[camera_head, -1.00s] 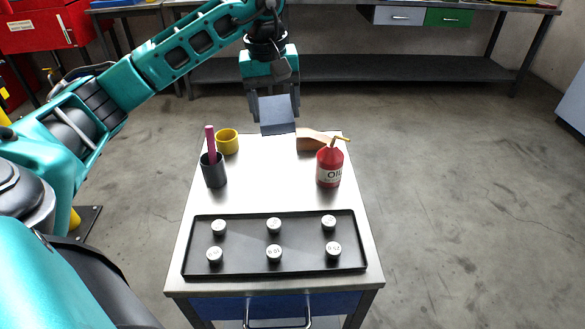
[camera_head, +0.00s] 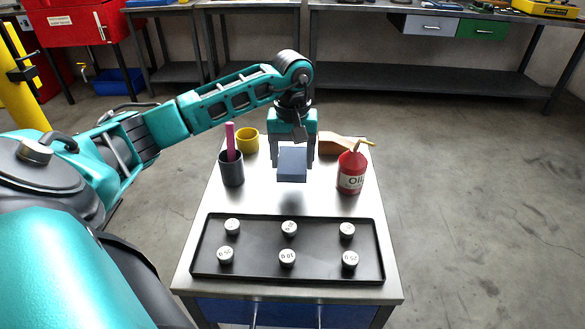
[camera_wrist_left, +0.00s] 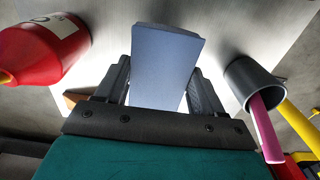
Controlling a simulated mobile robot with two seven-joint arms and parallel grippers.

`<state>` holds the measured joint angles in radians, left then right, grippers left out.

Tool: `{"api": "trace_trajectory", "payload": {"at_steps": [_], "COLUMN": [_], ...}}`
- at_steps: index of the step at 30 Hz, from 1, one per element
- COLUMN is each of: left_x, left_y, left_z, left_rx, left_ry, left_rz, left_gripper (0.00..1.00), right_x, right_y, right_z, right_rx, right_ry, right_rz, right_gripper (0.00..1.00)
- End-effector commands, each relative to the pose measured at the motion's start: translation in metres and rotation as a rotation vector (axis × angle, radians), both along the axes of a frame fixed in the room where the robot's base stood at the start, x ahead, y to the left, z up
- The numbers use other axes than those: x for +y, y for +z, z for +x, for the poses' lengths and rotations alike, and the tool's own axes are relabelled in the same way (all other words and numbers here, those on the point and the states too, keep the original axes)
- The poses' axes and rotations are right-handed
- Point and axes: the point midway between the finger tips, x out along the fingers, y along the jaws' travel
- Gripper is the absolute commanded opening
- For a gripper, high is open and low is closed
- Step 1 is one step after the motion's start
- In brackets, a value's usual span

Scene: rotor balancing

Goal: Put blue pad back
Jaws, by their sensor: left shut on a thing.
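The blue pad (camera_head: 292,163) is a blue-grey block held between the fingers of my left gripper (camera_head: 292,158). It hangs above the middle of the metal cart top (camera_head: 268,200), with a shadow on the surface below it. In the left wrist view the pad (camera_wrist_left: 163,62) sits between both fingers of the left gripper (camera_wrist_left: 160,85), which is shut on it. My right gripper is not in view.
A dark cup (camera_head: 232,172) with a pink stick stands left, a yellow cup (camera_head: 247,140) behind it. A red oil bottle (camera_head: 351,174) stands right, before a wooden piece (camera_head: 335,143). A black tray (camera_head: 258,262) with several white weights lies in front.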

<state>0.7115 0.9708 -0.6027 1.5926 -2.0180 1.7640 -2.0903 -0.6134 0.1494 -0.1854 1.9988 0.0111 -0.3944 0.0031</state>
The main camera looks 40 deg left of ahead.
Motion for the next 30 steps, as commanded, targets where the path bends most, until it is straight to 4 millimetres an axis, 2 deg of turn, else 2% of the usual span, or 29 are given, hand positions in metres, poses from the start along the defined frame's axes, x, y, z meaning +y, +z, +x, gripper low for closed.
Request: {"api": "trace_trajectory", "payload": {"at_steps": [9, 19, 20, 27, 30], "left_x": [0.000, 0.000, 0.000, 0.000, 0.000], "left_y": [-0.040, -0.045, -0.044, -0.044, -0.044], "left_z": [-0.001, 0.000, 0.000, 0.000, 0.000], "left_rx": [0.002, -0.001, -0.001, -0.001, -0.001], "left_ry": [0.000, 0.000, 0.000, 0.000, 0.000], "left_rz": [-0.001, 0.001, 0.001, 0.001, 0.001], "left_gripper": [0.44, 0.44, 0.70, 0.93, 0.94], "right_x": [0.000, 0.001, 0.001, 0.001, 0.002], "right_y": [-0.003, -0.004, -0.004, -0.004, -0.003], "right_z": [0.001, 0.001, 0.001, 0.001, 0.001], "right_rx": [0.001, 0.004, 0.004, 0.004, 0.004], "right_ry": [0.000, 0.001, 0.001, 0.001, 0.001], "right_rz": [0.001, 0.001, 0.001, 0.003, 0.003], "right_gripper": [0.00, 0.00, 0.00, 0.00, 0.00]}}
